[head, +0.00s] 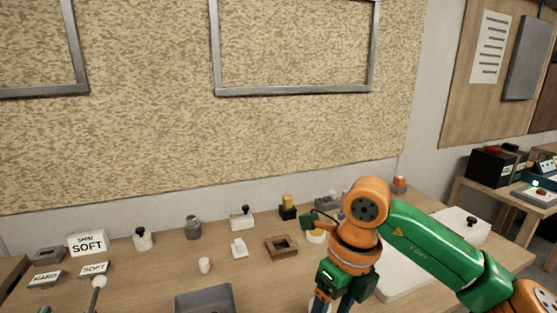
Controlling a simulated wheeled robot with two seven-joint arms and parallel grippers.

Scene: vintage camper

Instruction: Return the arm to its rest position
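My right arm comes in from the right, green and orange, and bends down over the right part of the wooden table (150,277). Its gripper (334,303) points down at the bottom edge of the picture. Its dark blue fingers stand apart, but the tips are cut off, so I cannot tell whether something is between them. A pale round thing shows partly beside the fingers.
A SOFT sign (88,244), small lidded containers, a grey jar (193,228), a square wooden frame (281,247) and a grey tray (205,299) stand on the table. A white board lies behind my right arm. A side table (505,200) stands at right.

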